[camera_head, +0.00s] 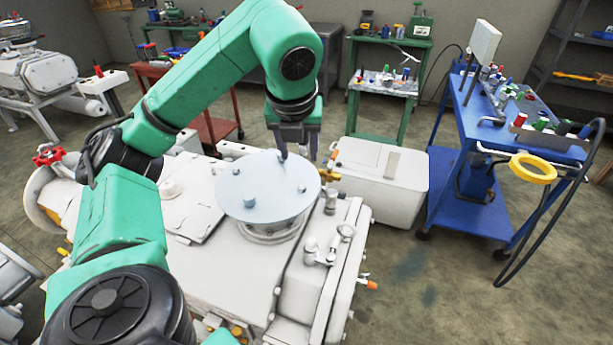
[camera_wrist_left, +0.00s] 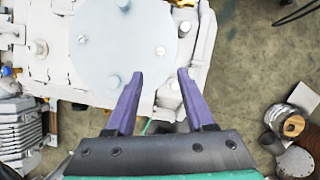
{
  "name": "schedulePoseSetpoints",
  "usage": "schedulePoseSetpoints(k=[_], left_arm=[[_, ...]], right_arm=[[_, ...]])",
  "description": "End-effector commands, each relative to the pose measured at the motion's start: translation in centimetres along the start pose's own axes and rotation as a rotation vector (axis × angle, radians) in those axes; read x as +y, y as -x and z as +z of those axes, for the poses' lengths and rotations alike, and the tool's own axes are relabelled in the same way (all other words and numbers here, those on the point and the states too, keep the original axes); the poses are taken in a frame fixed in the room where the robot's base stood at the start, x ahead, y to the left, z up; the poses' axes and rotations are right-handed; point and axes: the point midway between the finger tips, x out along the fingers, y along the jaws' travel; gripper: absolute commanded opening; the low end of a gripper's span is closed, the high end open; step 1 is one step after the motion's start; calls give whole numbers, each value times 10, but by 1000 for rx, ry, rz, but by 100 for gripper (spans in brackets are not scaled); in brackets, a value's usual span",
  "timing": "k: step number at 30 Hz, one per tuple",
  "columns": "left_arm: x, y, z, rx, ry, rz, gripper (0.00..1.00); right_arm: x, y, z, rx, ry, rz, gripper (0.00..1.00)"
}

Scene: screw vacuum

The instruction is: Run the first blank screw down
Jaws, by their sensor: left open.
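A pale round blank plate (camera_head: 268,190) lies on top of the white vacuum machine (camera_head: 250,275). It also shows in the left wrist view (camera_wrist_left: 110,55). A screw (camera_head: 249,202) stands on the near side of the plate and another (camera_head: 236,171) on its left. I cannot tell which screw is the first. My left gripper (camera_head: 295,154) is open over the plate's far edge; its purple fingers (camera_wrist_left: 161,74) are apart and empty.
A blue tool cart (camera_head: 475,180) with a yellow ring (camera_head: 532,168) stands at the right. A white box (camera_head: 375,190) stands behind the machine. Green tables (camera_head: 385,85) are at the back. Open floor lies between machine and cart.

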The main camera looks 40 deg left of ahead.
Motion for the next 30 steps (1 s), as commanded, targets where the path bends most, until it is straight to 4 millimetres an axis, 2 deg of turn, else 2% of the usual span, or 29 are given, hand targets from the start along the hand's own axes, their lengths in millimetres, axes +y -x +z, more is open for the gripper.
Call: schedulePoseSetpoints(k=[1,5,6,8,12,15,18,25,26,27,29,30], left_arm=[[0,-21,-5,4,0,1,54],[0,-58,-7,6,1,1,54],[1,-61,-3,6,1,5,54],[2,-75,-2,6,1,6,54],[2,-106,-1,4,1,5,54],[0,-122,-1,4,0,2,54],[0,-130,-1,3,0,1,54],[0,-132,-1,1,0,0,54],[0,-132,-1,1,0,0,46],[0,-132,-1,1,0,0,31],[0,-132,-1,1,0,0,8],[0,-132,-1,1,0,0,0]], right_arm=[[0,-18,10,-11,0,0,63],[-1,-47,35,-46,1,0,63],[0,-40,38,-54,1,0,63],[0,-38,41,-58,1,1,63],[3,-34,32,-44,2,4,63],[4,-33,21,-25,3,6,63],[4,-32,18,-20,3,6,63],[4,-33,21,-25,2,5,63],[3,-33,21,-26,2,5,63],[3,-33,22,-27,2,5,63],[2,-33,22,-27,2,4,63],[2,-33,22,-27,2,3,63]])
